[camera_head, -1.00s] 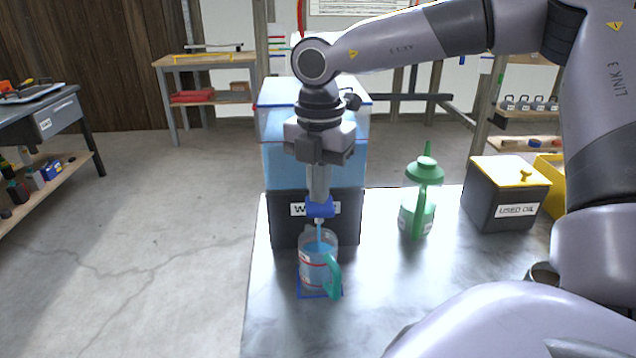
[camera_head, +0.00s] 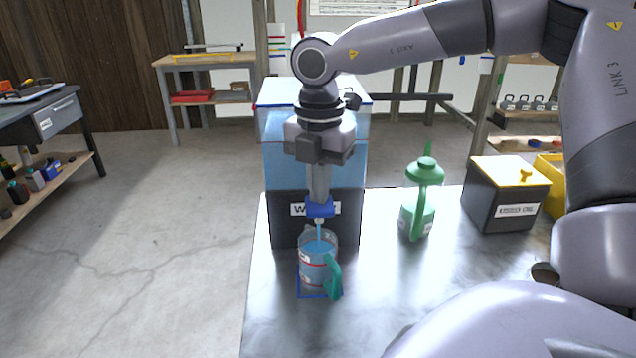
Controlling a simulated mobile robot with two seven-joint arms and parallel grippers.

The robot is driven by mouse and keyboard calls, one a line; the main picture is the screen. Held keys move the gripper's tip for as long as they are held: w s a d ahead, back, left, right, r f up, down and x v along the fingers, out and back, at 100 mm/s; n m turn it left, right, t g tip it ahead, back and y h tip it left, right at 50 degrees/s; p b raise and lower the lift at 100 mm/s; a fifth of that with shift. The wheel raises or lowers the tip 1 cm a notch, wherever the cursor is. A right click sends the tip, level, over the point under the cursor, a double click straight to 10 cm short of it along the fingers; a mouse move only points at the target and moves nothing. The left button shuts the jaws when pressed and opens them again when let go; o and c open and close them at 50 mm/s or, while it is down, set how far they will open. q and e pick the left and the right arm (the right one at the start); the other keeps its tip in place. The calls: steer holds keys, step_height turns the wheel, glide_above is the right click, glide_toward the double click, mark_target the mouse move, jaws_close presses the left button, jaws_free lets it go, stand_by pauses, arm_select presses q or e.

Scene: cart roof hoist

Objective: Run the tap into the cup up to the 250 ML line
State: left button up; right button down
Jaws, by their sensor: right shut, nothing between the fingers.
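The clear measuring cup (camera_head: 313,270) with a green handle stands upright on a blue-outlined square under the tap (camera_head: 320,208). A thin stream of blue water runs from the tap into the cup. Blue liquid fills much of the cup, and red lines show on its wall; I cannot read their figures. The tap is on the front of the water tank (camera_head: 282,225), which has a clear upper part holding blue water. My right gripper (camera_head: 319,192) points down with its fingers shut, right at the blue tap. My left gripper is not in view.
A green-lidded jug (camera_head: 418,212) stands on the metal table (camera_head: 390,285) right of the tank. A used oil box (camera_head: 506,200) with a yellow lid stands farther right. The table's left edge is close to the cup.

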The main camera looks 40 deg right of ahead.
stand_by(0.3)
steer(key=shift+r+p, duration=1.05)
steer(key=shift+r, duration=1.1)
steer(key=shift+r, duration=0.1)
step_height(320, 180, up, 6)
steer(key=p, duration=0.3)
